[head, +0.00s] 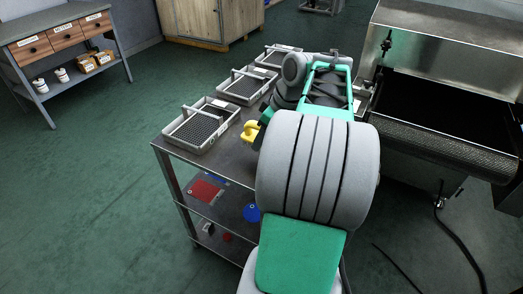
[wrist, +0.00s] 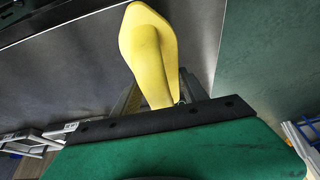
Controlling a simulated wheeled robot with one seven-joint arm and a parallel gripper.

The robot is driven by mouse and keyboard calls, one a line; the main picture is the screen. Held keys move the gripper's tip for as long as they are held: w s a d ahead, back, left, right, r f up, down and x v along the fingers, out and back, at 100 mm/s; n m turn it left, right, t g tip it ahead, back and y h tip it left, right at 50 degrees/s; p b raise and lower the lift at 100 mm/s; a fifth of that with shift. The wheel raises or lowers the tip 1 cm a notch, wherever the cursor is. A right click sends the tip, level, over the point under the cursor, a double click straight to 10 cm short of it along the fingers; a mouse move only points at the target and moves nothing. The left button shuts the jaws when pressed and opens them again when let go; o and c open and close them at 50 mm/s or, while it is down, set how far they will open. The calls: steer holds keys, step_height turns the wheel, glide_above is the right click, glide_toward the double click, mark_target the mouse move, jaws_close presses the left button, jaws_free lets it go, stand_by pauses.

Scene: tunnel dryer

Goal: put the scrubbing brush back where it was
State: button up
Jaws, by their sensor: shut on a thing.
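My gripper (wrist: 158,102) is shut on a yellow, rounded piece, which I take to be the scrubbing brush (wrist: 149,45). The brush sticks out beyond the fingers in the wrist view, and its bristles cannot be made out. In the head view, the yellow brush (head: 250,131) shows just left of my arm, over the metal cart (head: 232,160). My arm hides most of my gripper there. I cannot tell whether the brush touches the cart top.
Three grey wire-mesh trays with handles stand along the cart's far left edge, the nearest tray (head: 197,143) close to the brush. The lower shelf holds a red item (head: 204,191) and a blue round item (head: 251,212). The dryer's mesh belt (head: 440,143) is at right. A workbench (head: 62,42) stands back left.

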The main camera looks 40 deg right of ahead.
steer(key=shift+s+b+x, duration=0.15)
steer(key=shift+b+x, duration=0.2)
steer(key=shift+x, duration=0.65)
steer(key=shift+s+b+x, duration=0.2)
steer(key=shift+b+x, duration=0.1)
steer(key=shift+x, duration=0.65)
steer(key=shift+d+f, duration=0.1)
steer(key=shift+f, duration=0.1)
steer(key=shift+f, duration=0.15)
steer(key=o, duration=1.3)
